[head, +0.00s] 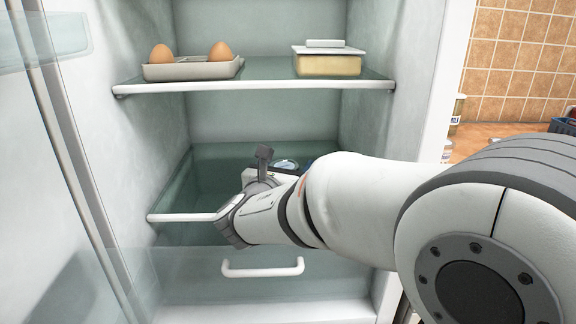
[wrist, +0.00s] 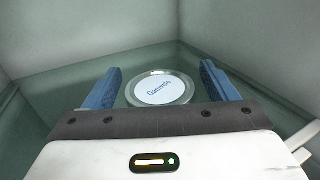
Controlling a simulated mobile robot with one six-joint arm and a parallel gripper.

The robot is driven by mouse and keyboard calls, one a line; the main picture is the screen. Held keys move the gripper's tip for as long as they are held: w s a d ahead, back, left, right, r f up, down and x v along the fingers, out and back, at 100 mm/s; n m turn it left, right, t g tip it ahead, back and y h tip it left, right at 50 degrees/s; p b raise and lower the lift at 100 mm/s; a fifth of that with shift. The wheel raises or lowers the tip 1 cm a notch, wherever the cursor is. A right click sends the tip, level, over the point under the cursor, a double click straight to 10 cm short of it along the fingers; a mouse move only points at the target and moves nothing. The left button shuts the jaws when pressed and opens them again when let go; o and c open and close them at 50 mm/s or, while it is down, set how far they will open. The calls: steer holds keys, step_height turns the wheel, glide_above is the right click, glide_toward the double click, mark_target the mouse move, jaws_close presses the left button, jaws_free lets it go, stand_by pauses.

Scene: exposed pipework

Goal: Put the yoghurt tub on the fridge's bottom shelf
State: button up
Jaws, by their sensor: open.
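The yoghurt tub (wrist: 162,90) shows in the wrist view as a round pale lid with blue lettering and a grey rim. It is over the fridge's bottom shelf (wrist: 50,100), seemingly standing on it; its base is hidden. My gripper (wrist: 161,72) is open, with one blue finger on each side of the tub and a gap at both sides. In the head view the lid (head: 287,164) shows only partly behind my wrist. The bottom shelf (head: 180,217) is greenish glass with a white front edge, below the upper shelf.
The upper shelf (head: 250,86) holds an egg tray (head: 190,70) with two eggs and a butter dish (head: 328,64). A clear drawer with a white handle (head: 262,270) is below. The open fridge door (head: 75,150) is at left. The bottom shelf's left part is clear.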

steer(key=shift+r, duration=0.2)
steer(key=shift+s+a, duration=0.2)
steer(key=shift+s, duration=0.05)
steer(key=p+v, duration=0.2)
steer(key=v, duration=0.9)
steer(key=shift+s, duration=0.2)
steer(key=shift+f, duration=0.1)
